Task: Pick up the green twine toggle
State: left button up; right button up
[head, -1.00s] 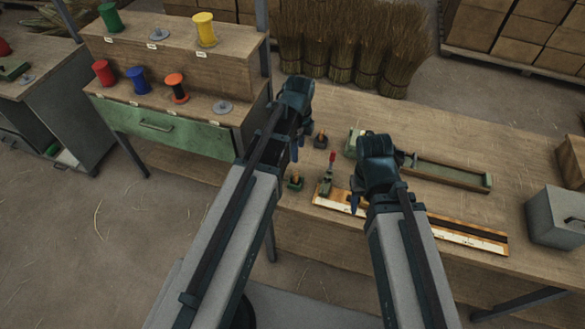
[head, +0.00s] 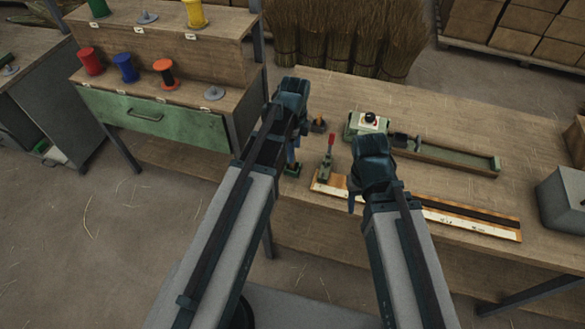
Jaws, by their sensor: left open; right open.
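A small green piece that looks like the green twine toggle (head: 293,171) sits near the front edge of the workbench, partly hidden by my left gripper. My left gripper (head: 292,155) is open, its fingers pointing down just above that piece. Whether they touch it cannot be told. My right gripper (head: 352,196) is open and empty, over the left part of the printed wooden strip.
A dark toggle-like piece (head: 318,126) lies behind my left gripper. A red-handled clamp (head: 327,160) stands between the grippers. A green winding fixture (head: 440,155) and a measuring strip (head: 465,220) lie to the right. A spool rack (head: 165,60) stands at left.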

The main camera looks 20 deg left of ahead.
pick_arm(q)
jog(key=f+b, duration=0.5)
jog(key=shift+a+f, duration=0.15)
jog(key=shift+a, duration=0.1)
grip_shut()
dwell(0.4)
